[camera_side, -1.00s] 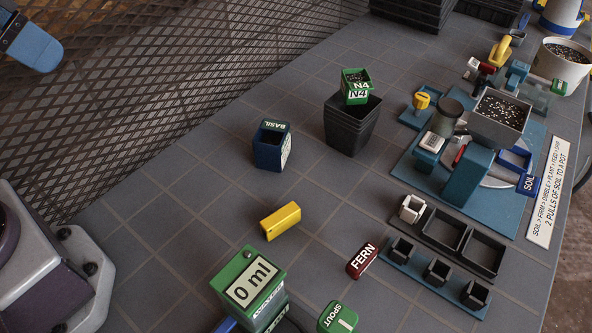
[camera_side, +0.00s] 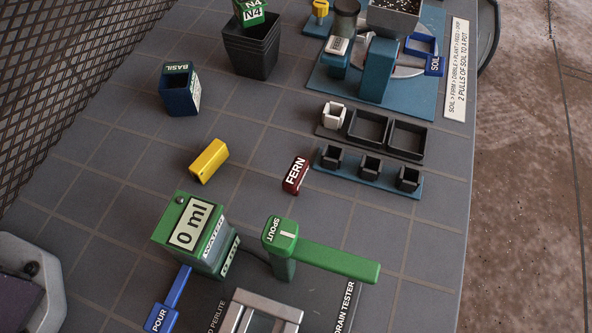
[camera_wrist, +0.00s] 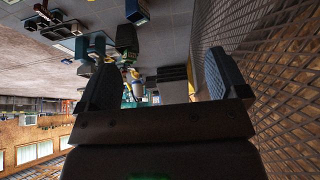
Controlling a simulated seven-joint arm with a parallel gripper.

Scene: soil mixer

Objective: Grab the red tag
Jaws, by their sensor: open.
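The red tag (camera_side: 296,175), marked FERN in white, lies on the grey tiled table near the middle of the side view. It stands apart from other things, just left of a blue strip with small dark cups. My gripper (camera_wrist: 163,77) shows in the wrist view with its two fingers wide apart and nothing between them. The gripper is outside the side view, so its distance from the tag cannot be read there.
A yellow block (camera_side: 209,161) lies left of the tag. The green water box (camera_side: 190,228) and green spout (camera_side: 282,240) stand in front. The blue cup strip (camera_side: 368,178) is close on the right. A blue BASIL pot (camera_side: 179,92) stands farther back. Bare table surrounds the tag.

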